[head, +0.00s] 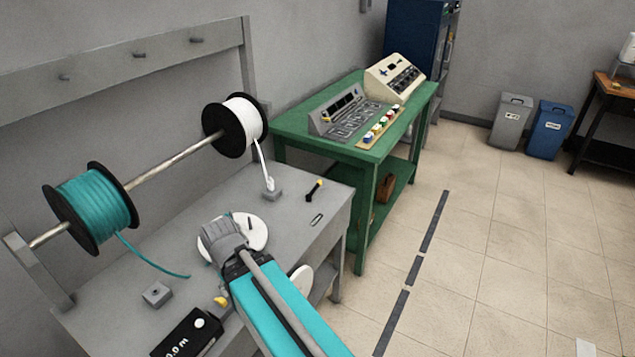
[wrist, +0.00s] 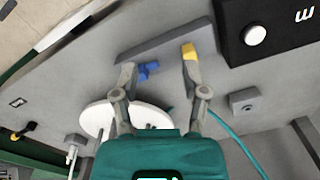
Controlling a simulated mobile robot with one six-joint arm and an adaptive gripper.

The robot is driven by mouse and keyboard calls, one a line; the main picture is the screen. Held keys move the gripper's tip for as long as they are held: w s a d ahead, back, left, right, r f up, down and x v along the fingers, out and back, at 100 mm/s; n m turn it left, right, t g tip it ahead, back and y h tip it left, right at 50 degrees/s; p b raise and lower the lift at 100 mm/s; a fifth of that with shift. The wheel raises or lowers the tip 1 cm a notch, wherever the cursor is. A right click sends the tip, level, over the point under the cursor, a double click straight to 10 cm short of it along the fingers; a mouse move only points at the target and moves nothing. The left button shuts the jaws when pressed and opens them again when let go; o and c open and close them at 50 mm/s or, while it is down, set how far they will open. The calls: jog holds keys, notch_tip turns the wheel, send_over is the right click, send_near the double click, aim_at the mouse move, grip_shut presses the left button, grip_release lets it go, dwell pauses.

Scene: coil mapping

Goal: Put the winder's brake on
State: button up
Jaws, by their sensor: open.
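The winder's white disc (head: 258,232) is on the grey bench, partly hidden behind my gripper (head: 222,240). A second white disc (head: 301,279) stands at the bench's front edge. In the wrist view, one white disc (wrist: 150,117) shows between my fingers and another (wrist: 92,120) beside the left finger. A grey block (wrist: 165,45) lies beyond the fingertips, with a yellow lever-like part (wrist: 190,52) and a blue one (wrist: 149,70). I cannot tell which is the brake. My gripper (wrist: 163,80) is open and empty, its fingers apart near these parts.
A black meter box (head: 180,340) with a white button stands at the near bench edge. A teal spool (head: 95,208) and a white spool (head: 240,120) hang on a rod. Teal cable (head: 150,262) trails onto the bench. A small grey block (head: 157,293) sits nearby.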

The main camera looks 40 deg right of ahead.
jog(key=shift+o, duration=0.8)
jog(key=shift+w, duration=0.1)
jog(key=w+d+r+m+t+y, duration=0.1)
jog(key=w+d+m+t, duration=0.25)
jog(key=w+d, duration=1.55)
jog(key=w+d+r+m+t, duration=0.1)
jog(key=w+d+m, duration=0.1)
jog(key=d, duration=1.4)
jog(key=w+d+r+m+t+p, duration=0.1)
jog(key=w+d+r+m+t, duration=0.1)
jog(key=d, duration=1.4)
jog(key=shift+w+d+m+h, duration=0.25)
jog(key=shift+w+m+h, duration=0.15)
jog(key=shift+m, duration=0.45)
jog(key=shift+f, duration=0.2)
